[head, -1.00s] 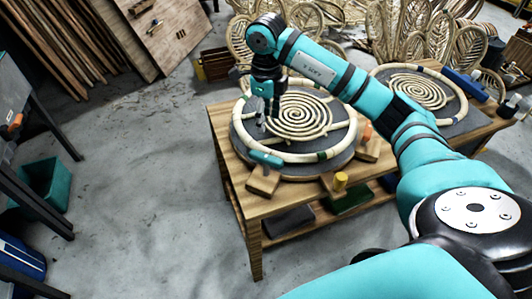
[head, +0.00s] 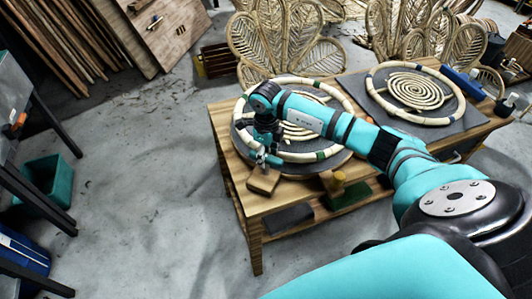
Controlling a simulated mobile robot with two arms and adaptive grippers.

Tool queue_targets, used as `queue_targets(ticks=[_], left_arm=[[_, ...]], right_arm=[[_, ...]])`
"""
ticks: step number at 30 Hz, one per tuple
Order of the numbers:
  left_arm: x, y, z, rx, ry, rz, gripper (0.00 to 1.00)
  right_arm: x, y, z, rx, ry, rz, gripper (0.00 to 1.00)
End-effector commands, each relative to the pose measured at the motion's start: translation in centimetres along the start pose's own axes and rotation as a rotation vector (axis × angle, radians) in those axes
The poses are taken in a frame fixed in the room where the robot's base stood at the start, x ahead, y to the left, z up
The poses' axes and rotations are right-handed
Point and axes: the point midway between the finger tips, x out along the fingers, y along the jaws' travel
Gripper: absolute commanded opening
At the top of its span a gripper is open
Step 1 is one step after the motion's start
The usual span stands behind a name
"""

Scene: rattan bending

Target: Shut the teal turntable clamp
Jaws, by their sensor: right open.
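The teal turntable clamp (head: 270,160) sits on a wooden block (head: 263,181) at the front left of the round turntable (head: 334,165). A rattan ring (head: 300,157) with a coiled spiral lies on the turntable. My right gripper (head: 266,150) hangs down right at the clamp, its fingers apart and overlapping it in the head view, so contact cannot be told. The gripper and arm hide much of the clamp and the spiral. Whether the clamp is open or shut cannot be told. My left gripper is not in view.
A second rattan ring (head: 374,93) with a spiral lies on a dark mat at the table's right. A blue tool (head: 462,82) lies at the far right. Floor left of the table (head: 150,200) is clear.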

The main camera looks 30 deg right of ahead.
Motion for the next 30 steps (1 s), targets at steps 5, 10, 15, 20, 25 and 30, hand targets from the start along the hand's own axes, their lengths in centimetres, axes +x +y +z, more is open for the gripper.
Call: queue_targets(ticks=[5, 10, 15, 20, 25, 30], left_arm=[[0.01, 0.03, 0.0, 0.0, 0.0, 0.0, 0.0], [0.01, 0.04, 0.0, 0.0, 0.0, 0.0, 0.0], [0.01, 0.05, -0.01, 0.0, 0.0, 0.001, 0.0], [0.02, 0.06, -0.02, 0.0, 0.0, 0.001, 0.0], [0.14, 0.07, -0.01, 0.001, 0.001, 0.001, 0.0], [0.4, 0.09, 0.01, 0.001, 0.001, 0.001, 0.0]], right_arm=[[-0.01, 0.01, 0.01, 0.0, 0.0, 0.0, 0.43], [-0.04, 0.01, 0.02, 0.0, 0.0, 0.0, 0.21], [-0.06, 0.01, 0.02, 0.0, 0.0, 0.0, 0.0], [-0.06, 0.0, 0.02, 0.003, 0.0, 0.0, 0.0], [-0.05, -0.02, 0.03, 0.035, 0.0, -0.001, 0.0], [-0.03, -0.03, 0.04, 0.119, -0.001, -0.001, 0.0]])
